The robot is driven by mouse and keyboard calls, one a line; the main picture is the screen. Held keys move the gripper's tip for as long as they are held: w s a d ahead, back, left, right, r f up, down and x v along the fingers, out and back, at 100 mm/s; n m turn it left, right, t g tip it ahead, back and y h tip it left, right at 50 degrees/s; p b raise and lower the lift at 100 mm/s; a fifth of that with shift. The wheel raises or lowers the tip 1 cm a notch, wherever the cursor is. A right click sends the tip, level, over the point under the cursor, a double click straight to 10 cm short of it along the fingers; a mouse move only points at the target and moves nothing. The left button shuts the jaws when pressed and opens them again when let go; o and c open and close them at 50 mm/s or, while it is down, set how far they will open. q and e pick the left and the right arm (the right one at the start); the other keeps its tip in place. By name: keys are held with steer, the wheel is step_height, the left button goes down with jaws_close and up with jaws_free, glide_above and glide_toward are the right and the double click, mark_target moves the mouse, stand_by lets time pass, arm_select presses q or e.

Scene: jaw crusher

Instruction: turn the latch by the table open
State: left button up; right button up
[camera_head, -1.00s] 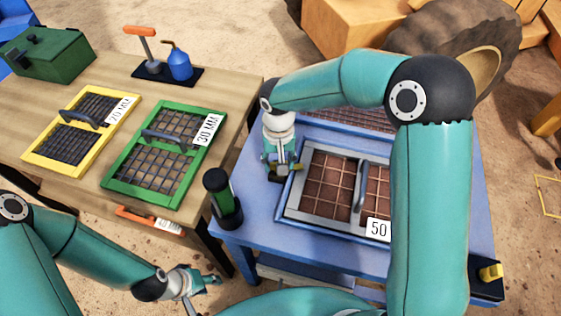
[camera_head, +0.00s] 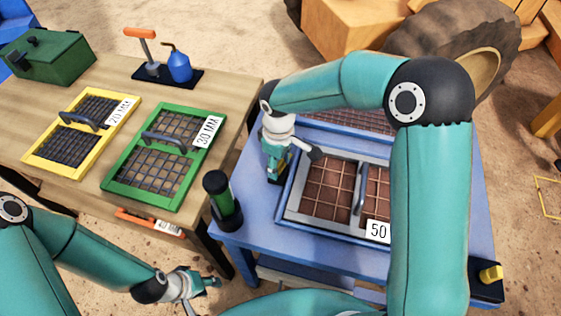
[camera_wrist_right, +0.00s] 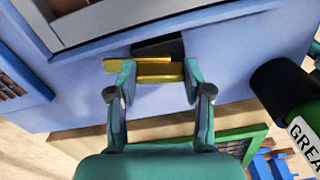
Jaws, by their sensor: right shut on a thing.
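The latch by the table is a yellow bar (camera_wrist_right: 154,70) on a black base (camera_wrist_right: 160,46), on the blue surface beside the screen frame. In the right wrist view it lies crosswise between the two fingers of my right gripper (camera_wrist_right: 159,82), which is shut on it. In the head view my right gripper (camera_head: 277,171) points down at this spot, left of the frame, and mostly hides the latch. My left gripper (camera_head: 207,283) hangs empty at the bottom, off the wooden table's front, its fingers apart.
The grey-framed 50 screen (camera_head: 330,185) sits in the blue frame. A second yellow latch (camera_head: 490,272) is at the right corner. A green-and-black grease can (camera_head: 222,200) stands close to my right gripper. The wooden table (camera_head: 215,85) holds a green screen (camera_head: 115,170) and a yellow screen (camera_head: 40,155).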

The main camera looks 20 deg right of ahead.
mark_target(279, 165)
steer(key=shift+n, duration=1.2)
steer(key=shift+a, duration=0.1)
steer(key=o, duration=1.2)
steer(key=shift+c, duration=0.2)
steer(key=shift+r, duration=0.5)
step_height(279, 165, up, 11)
steer(key=shift+f, duration=0.1)
